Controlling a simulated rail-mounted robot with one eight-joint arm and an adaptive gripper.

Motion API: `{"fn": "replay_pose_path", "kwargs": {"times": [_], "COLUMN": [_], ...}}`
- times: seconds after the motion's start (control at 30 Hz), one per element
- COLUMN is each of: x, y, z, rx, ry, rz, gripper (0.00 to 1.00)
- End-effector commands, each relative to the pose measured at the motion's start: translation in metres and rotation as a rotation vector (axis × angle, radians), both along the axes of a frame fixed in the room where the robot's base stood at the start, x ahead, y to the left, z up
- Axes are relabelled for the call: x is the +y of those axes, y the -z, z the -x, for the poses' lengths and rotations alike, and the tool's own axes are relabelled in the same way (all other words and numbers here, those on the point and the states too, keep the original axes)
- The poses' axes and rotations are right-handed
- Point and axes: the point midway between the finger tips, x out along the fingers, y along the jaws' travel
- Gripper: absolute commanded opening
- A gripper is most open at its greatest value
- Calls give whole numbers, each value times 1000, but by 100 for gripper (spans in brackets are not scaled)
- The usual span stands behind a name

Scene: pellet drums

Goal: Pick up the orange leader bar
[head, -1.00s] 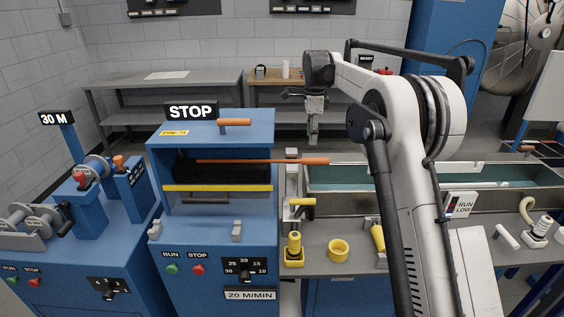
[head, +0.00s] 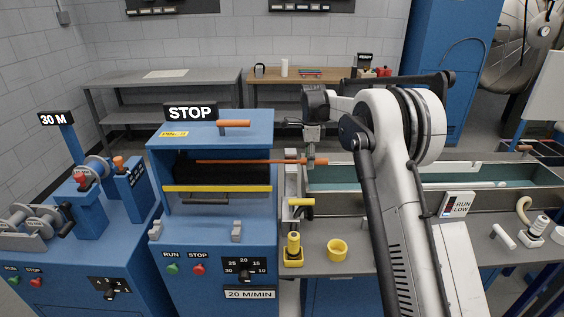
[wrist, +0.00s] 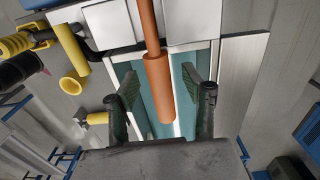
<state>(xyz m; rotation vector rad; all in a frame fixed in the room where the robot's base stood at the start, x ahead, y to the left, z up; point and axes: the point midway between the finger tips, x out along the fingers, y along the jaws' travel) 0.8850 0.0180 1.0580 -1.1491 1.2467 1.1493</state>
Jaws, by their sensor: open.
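The orange leader bar (head: 250,161) lies level in the head view, with its thin rod reaching left into the blue machine and its thicker handle end over the trough. In the wrist view the thick handle (wrist: 158,85) of the bar hangs between my two fingers and does not visibly touch either one. My gripper (head: 311,160) is at the handle end of the bar in the head view, where it hides part of the handle. In the wrist view my gripper (wrist: 165,95) is open, with a finger on each side of the handle.
The blue machine (head: 212,240) with the STOP sign stands left of my gripper. The long metal trough (head: 440,200) with a teal inside lies beneath and to the right. A yellow cup (head: 337,250) and a yellow tool (head: 293,250) stand on the grey bench in front.

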Motion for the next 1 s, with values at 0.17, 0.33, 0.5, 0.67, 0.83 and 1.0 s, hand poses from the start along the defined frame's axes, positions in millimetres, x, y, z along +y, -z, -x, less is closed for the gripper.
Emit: {"fn": "replay_pose_path", "kwargs": {"times": [0.17, 0.33, 0.5, 0.67, 0.83, 1.0], "x": [0, 0, 0, 0, 0, 0], "y": [0, 0, 0, 0, -2, -12], "z": [0, 0, 0, 0, 0, 0], "rx": [0, 0, 0, 0, 0, 0], "ry": [0, 0, 0, 0, 0, 0], "rz": [0, 0, 0, 0, 0, 0], "gripper": [40, 18, 0, 0, 0, 0]}}
